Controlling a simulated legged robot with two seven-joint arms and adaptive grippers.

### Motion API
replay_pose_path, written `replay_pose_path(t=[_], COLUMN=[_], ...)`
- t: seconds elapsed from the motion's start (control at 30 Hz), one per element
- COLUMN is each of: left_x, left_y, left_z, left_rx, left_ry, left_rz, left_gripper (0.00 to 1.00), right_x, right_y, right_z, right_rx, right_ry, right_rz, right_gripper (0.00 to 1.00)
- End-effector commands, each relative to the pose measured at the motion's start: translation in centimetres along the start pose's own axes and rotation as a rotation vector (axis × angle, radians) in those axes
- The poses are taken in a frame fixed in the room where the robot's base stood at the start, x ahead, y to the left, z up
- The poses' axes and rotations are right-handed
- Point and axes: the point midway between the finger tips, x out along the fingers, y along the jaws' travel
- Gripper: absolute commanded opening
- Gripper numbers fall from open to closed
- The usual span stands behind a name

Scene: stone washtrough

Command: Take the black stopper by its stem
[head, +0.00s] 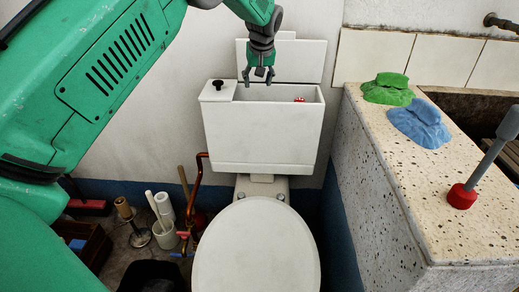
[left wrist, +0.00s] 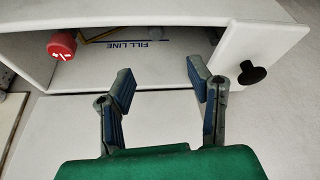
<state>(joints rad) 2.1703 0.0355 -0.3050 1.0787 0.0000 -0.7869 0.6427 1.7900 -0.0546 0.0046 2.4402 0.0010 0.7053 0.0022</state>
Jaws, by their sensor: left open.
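The black stopper (head: 218,84) stands on the white slab at the left end of the cistern top. In the left wrist view the stopper (left wrist: 252,73) is at the right, with a wide round head; its stem is mostly hidden under the head. My left gripper (head: 258,74) is open and empty above the open cistern, to the right of the stopper. In the left wrist view its fingers (left wrist: 158,78) point toward the cistern opening, apart from the stopper. My right gripper is not in view.
The open cistern (head: 262,140) holds a red-capped part (left wrist: 62,45). A white panel (head: 302,58) stands behind it. The toilet lid (head: 255,255) is below. A speckled stone ledge (head: 400,165) at right bears green and blue cloths and a red-ended grey tool (head: 462,196).

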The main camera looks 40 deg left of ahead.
Motion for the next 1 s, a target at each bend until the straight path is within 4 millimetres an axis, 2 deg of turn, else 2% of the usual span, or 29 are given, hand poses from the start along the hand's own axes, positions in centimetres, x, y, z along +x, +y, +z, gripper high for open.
replay_pose_path(t=[0.13, 0.4, 0.67, 0.9, 1.0], left_x=[1.7, 7.0, 8.8, 12.6, 13.3], left_y=[-0.1, 0.0, 0.1, 0.7, 0.7], left_z=[-0.1, 0.0, 0.1, 0.7, 0.7], left_rx=[-0.007, -0.005, -0.004, -0.003, -0.004], left_ry=[0.000, 0.000, 0.001, 0.000, 0.000], left_rz=[-0.002, -0.002, -0.001, -0.001, 0.000], left_gripper=[0.47, 0.47, 0.47, 0.47, 0.47], right_x=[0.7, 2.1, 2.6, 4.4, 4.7], right_y=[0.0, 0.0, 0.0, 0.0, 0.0], right_z=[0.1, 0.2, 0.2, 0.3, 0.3], right_rx=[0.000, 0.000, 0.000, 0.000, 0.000], right_ry=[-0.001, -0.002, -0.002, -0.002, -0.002], right_rz=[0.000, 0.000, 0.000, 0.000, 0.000], right_gripper=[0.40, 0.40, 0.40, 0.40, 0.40])
